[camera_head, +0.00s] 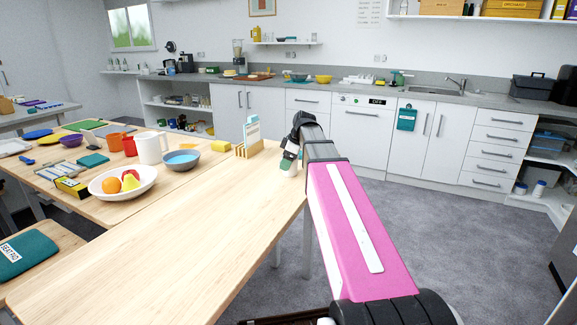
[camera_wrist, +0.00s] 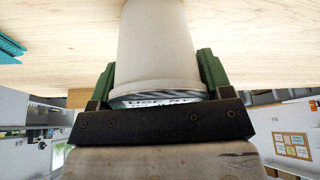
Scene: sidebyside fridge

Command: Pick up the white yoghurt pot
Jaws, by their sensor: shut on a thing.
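The white yoghurt pot (camera_wrist: 158,40) fills the upper middle of the wrist view, with a printed lid edge at its near end. My gripper (camera_wrist: 157,68) has its green fingers on both sides of the pot and is shut on it. I cannot tell whether the pot touches the table.
The wooden table (camera_head: 150,255) is bare in front. A fruit bowl (camera_head: 97,190), a grey bowl (camera_head: 181,167), a white jug (camera_head: 150,150) and a wooden rack with cards (camera_head: 249,149) stand to the left. Grey floor lies right of the table.

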